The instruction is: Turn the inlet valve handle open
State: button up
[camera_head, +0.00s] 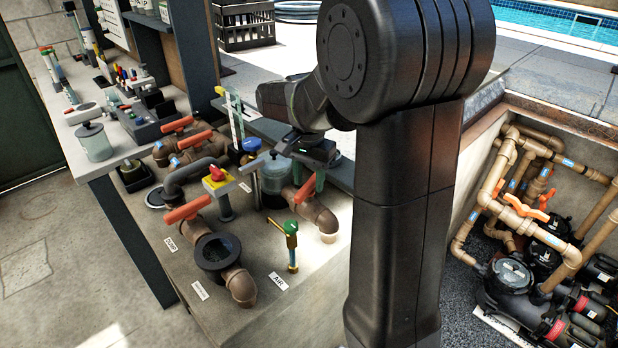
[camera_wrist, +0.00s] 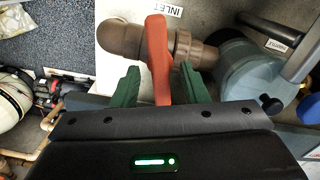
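The orange inlet valve handle (camera_wrist: 158,55) sits on a brown pipe elbow and valve body (camera_wrist: 122,40), beside a label reading INLET (camera_wrist: 167,9). In the head view, the handle (camera_head: 305,188) shows partly below my gripper (camera_head: 309,172). In the wrist view, my gripper (camera_wrist: 159,78) has its two green fingers on either side of the handle, with a visible gap on each side. It is open and holds nothing. In the head view, my arm hides part of the area behind the valve.
A clear strainer pot (camera_head: 272,182) stands close left of the inlet valve. A red-and-yellow switch (camera_head: 215,176), other orange-handled valves (camera_head: 188,209) and a small green-brass air valve (camera_head: 291,240) crowd the bench. A pit with pumps and pipes (camera_head: 520,240) lies at right.

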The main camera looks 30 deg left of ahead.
jog(key=shift+s+f, duration=0.15)
jog(key=shift+c, duration=0.4)
grip_shut()
